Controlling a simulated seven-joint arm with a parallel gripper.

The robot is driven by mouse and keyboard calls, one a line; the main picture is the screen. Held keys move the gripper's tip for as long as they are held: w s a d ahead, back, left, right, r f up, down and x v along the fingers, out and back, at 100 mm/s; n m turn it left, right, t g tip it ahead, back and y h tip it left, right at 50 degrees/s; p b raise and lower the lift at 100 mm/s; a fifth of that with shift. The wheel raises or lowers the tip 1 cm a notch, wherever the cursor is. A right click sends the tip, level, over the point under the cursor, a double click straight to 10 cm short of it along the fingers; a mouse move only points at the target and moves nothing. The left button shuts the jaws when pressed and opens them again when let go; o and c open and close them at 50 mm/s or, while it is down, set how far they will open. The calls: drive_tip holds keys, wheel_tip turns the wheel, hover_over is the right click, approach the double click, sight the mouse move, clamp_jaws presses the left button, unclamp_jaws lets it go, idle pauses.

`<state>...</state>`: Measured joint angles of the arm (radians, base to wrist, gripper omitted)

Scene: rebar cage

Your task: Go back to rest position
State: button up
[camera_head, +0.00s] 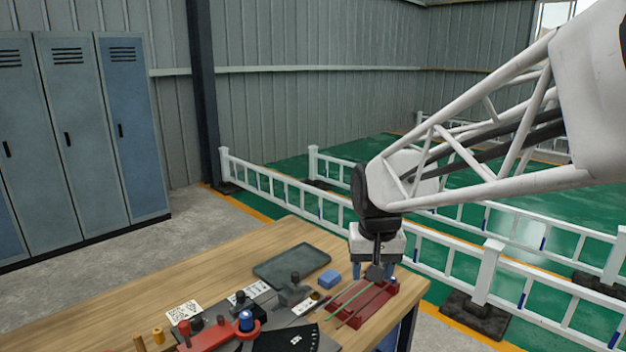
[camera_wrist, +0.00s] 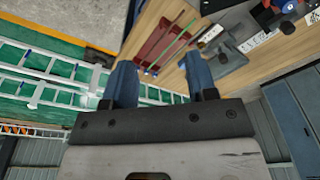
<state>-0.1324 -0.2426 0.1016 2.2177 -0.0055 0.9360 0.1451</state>
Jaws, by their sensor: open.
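My gripper (camera_head: 374,270) hangs at the right end of the wooden table, above or beside the red rack; the exact height is hard to tell. In the wrist view its two blue fingers (camera_wrist: 161,84) stand wide apart with nothing held between them. The red rack (camera_head: 392,288) holds thin rods, one of them a green rod (camera_head: 350,301). The rack (camera_wrist: 153,43) and green rod (camera_wrist: 183,38) also show beyond the fingers in the wrist view. My gripper partly hides the rack in the head view.
The wooden table (camera_head: 220,262) bears a dark tray (camera_head: 292,264), a blue block (camera_head: 329,279), a grey fixture (camera_head: 294,292) and a red tool with a blue knob (camera_head: 246,320). White railings (camera_head: 490,270) stand behind and right of the table. Lockers (camera_head: 85,140) stand left.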

drive_tip(key=s+d+f, duration=0.1)
drive_tip(key=s+d, duration=0.2)
drive_tip(key=s, duration=0.7)
drive_tip(key=s+d+f+t, duration=0.1)
drive_tip(key=s+d, duration=0.3)
drive_tip(key=s, duration=0.7)
drive_tip(key=shift+s, duration=0.15)
idle(1.3)
